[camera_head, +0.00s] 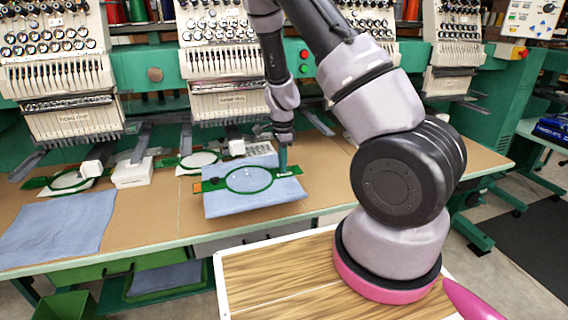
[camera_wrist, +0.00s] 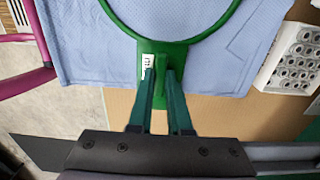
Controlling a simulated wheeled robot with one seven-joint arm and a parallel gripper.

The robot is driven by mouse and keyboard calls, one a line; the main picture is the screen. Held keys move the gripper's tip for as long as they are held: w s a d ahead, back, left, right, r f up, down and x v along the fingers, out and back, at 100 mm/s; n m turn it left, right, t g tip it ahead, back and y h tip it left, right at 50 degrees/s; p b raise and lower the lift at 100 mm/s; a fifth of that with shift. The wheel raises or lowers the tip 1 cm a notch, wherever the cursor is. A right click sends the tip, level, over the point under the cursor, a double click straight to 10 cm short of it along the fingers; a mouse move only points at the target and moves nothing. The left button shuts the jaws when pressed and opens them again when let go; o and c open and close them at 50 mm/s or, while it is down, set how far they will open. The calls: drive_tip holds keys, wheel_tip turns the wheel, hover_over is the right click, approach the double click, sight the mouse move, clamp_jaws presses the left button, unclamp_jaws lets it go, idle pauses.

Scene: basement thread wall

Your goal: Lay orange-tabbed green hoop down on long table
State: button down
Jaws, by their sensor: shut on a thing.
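A green hoop (camera_head: 228,187) frames light blue cloth (camera_head: 283,194) over the long table (camera_head: 150,215), near its front edge. Its far-left end has a small tab that looks orange, too small to be sure. In the wrist view the hoop's curved rim (camera_wrist: 203,37) crosses the cloth, and a green end tab with a white label shows. My gripper (camera_head: 283,170) is shut on that end tab at the hoop's right side; its teal fingers (camera_wrist: 161,75) pinch it. I cannot tell whether cloth and hoop touch the table.
Embroidery machines (camera_head: 218,60) line the back. Other green hoops (camera_head: 68,181) and a white box (camera_head: 132,173) stand on the table. Blue cloth (camera_head: 55,228) lies at left. A compartmented tray (camera_wrist: 293,58) is beside the hoop. Bare tabletop shows between them.

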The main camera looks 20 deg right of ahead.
sight(283, 177)
drive_tip(key=shift+f, duration=2.7)
drive_tip(key=c, duration=0.8)
unclamp_jaws()
drive_tip(key=shift+o, duration=0.2)
